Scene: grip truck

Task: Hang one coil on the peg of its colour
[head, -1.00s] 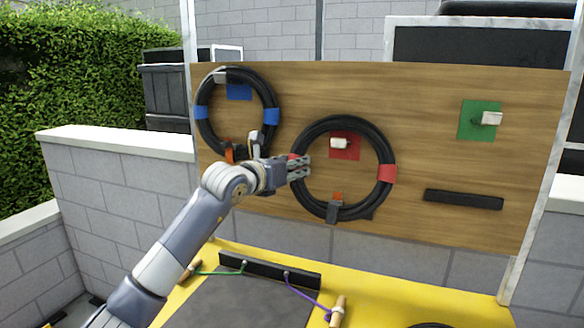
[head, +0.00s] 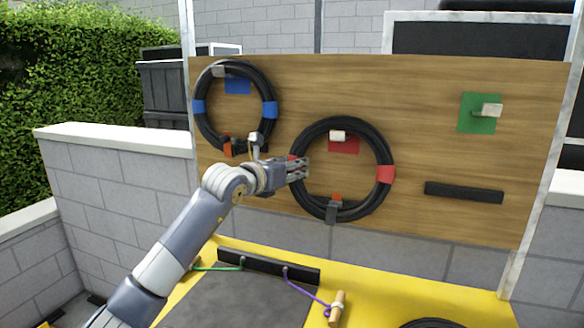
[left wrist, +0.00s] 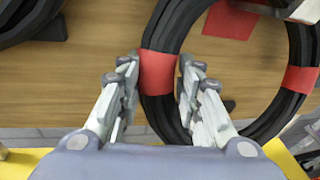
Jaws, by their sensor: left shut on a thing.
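A black coil with red bands (head: 386,174) hangs in front of the wooden board, around the red peg (head: 338,136) with its red patch. The white peg end is close under the coil's top inner edge; I cannot tell whether the coil rests on it. My left gripper (head: 300,168) is shut on the coil's left side. In the left wrist view the fingers (left wrist: 158,95) are on either side of a red band (left wrist: 158,72). A coil with blue bands (head: 270,110) is around the blue peg (head: 219,71). The green peg (head: 491,110) is bare. My right gripper is out of view.
A black ledge (head: 464,192) is fixed to the board (head: 420,100) below the green peg. A yellow work surface (head: 400,290) lies below, with green and purple cords, a wooden handle (head: 337,307) and part of a black ring (head: 428,323). The board's right half is mostly clear.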

